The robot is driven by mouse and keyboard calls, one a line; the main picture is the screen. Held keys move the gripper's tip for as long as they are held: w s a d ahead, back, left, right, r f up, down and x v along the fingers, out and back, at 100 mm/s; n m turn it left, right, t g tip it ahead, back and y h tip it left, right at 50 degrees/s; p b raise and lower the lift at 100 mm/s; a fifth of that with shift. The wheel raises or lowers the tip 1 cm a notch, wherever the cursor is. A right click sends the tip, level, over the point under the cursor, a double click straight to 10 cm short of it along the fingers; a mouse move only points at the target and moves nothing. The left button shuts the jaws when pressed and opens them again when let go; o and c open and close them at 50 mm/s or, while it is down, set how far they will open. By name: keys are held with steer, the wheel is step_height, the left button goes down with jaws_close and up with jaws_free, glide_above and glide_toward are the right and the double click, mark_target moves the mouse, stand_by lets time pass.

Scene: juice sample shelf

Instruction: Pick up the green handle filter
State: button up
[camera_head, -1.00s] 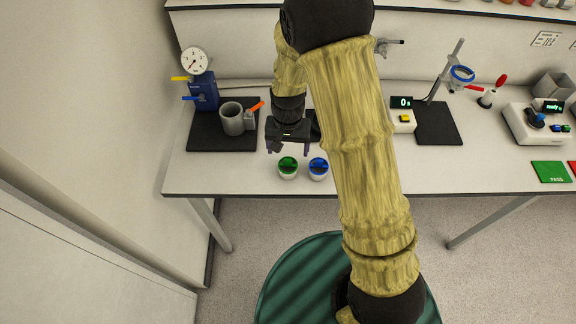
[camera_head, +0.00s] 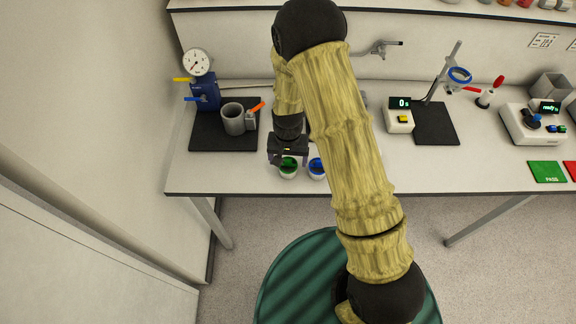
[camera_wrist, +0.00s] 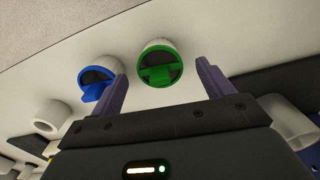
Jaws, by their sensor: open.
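The green handle filter (camera_head: 288,169) is a white cup with a green rim and green handle, standing near the bench's front edge. In the wrist view, the green filter (camera_wrist: 159,66) shows between and beyond my two purple fingers. My gripper (camera_head: 289,160) is open and empty, just above and behind the green filter in the head view. It also shows in the wrist view (camera_wrist: 163,85). I cannot tell whether a finger touches anything. A similar filter with a blue rim and handle (camera_head: 316,168) stands just right of it, close to one finger in the wrist view (camera_wrist: 97,78).
On the bench (camera_head: 230,178), a grey cup with an orange-handled clamp (camera_head: 234,119) stands on a black mat at left, beside a blue gauge device (camera_head: 203,94).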

mark_target(288, 166)
step_height(288, 166, down, 3)
steer(key=shift+w+r+p, duration=0.15)
steer(key=shift+p, duration=0.35)
steer(key=shift+f, duration=0.25)
steer(key=c, duration=1.1)
